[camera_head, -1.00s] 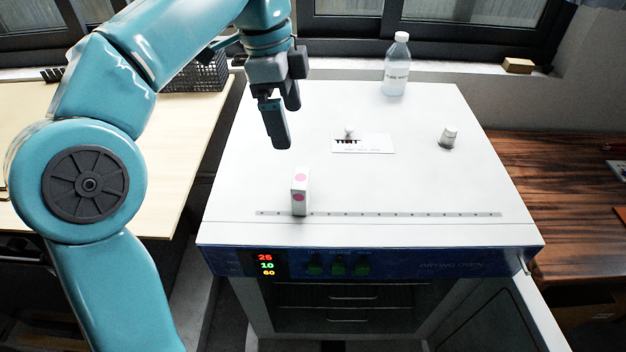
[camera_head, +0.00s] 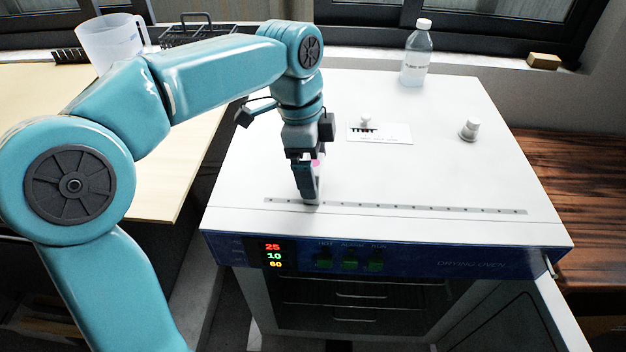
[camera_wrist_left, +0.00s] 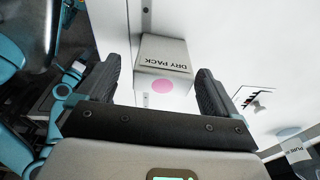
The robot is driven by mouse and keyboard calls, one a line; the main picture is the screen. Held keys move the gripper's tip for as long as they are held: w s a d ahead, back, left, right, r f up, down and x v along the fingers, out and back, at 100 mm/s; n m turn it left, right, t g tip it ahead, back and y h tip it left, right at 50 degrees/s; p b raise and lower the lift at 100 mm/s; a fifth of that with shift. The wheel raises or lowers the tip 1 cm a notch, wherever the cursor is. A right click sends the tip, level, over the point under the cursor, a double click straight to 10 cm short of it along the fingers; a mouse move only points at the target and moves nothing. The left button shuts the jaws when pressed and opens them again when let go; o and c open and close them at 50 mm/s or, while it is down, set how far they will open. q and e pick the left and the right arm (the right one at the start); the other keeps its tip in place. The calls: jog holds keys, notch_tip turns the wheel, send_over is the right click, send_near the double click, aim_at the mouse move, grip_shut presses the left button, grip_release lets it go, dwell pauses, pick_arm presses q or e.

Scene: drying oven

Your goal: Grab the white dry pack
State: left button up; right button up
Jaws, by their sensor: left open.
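The white dry pack (camera_wrist_left: 163,64), a small white box with "DRY PACK" lettering and a pink dot, stands on top of the white drying oven (camera_head: 250,165), by the front ruler strip. In the head view the pack (camera_head: 316,176) is mostly hidden behind my left gripper (camera_head: 308,190). In the left wrist view my left gripper (camera_wrist_left: 160,85) is open, with its two dark fingers on either side of the pack. A gap shows between the pack and each finger. My right gripper is not in view.
On the oven top, a clear bottle (camera_head: 416,55) stands at the back. A wooden table (camera_head: 560,180) is at the right; a plastic jug (camera_head: 112,42) stands on the left table.

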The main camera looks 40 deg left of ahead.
pick_arm(q)
jog(key=shift+w+d+f, duration=0.1)
jog(key=shift+w+f, duration=0.05)
jog(key=shift+f, duration=0.4)
jog(key=shift+w+d+f, duration=0.1)
jog(key=shift+f, duration=0.4)
jog(key=shift+s, duration=0.1)
jog(key=c, duration=1.1)
jog(key=shift+r, duration=0.1)
